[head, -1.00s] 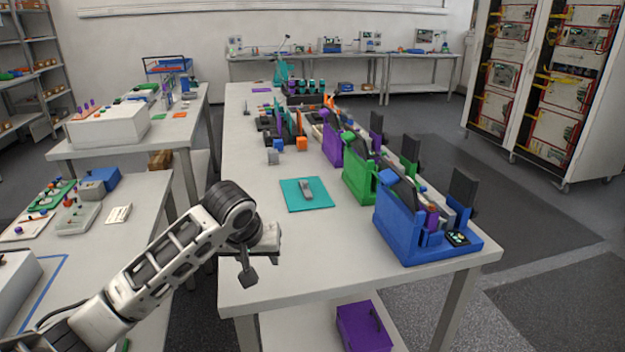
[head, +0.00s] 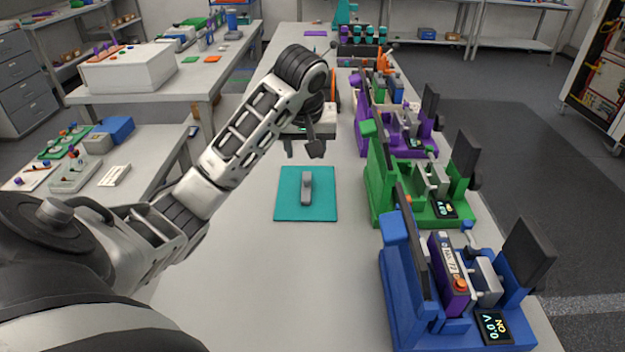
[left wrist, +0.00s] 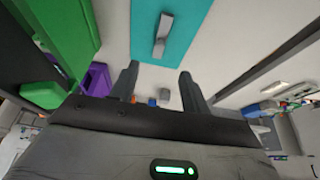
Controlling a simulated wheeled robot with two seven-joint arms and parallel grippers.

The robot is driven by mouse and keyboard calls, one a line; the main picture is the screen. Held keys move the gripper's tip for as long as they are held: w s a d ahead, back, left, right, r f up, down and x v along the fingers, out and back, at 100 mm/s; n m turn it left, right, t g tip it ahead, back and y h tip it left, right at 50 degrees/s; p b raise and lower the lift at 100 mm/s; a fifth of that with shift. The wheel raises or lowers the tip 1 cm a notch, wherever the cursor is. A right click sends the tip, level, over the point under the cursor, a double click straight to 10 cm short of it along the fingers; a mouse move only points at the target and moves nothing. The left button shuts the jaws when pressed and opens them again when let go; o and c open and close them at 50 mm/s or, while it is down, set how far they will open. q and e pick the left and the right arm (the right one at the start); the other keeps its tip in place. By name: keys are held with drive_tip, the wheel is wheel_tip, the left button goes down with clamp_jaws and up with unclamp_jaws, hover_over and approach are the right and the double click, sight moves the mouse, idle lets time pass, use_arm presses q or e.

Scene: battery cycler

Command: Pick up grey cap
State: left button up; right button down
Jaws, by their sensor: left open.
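A small grey block (left wrist: 166,95), which may be the grey cap, shows between the fingers in the left wrist view, farther down the bench. In the head view my left arm hides it. I cannot tell for certain which is the cap. My left gripper (head: 302,149) is open and empty, just beyond the mat's far edge, fingers pointing down. It also shows in the left wrist view (left wrist: 158,76). My right gripper is out of view.
Blue (head: 400,290), green (head: 378,185) and purple (head: 364,130) cycler stations line the bench's right side. A purple battery cell (head: 447,275) sits in the blue one. The bench around the mat is clear. A side table (head: 140,205) stands left.

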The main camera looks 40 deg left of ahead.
sight(306, 180)
use_arm(q)
drive_tip(key=x, duration=0.8)
drive_tip(key=shift+s+b, duration=0.15)
drive_tip(key=shift+b, duration=0.2)
drive_tip(key=x, duration=0.5)
drive_tip(key=shift+a+f+p, duration=0.15)
drive_tip(key=shift+a+p, duration=0.1)
drive_tip(key=shift+p, duration=0.1)
drive_tip(key=shift+w+a+f, duration=0.1)
drive_tip(key=shift+w+f, duration=0.15)
drive_tip(key=shift+f, duration=0.05)
clamp_jaws()
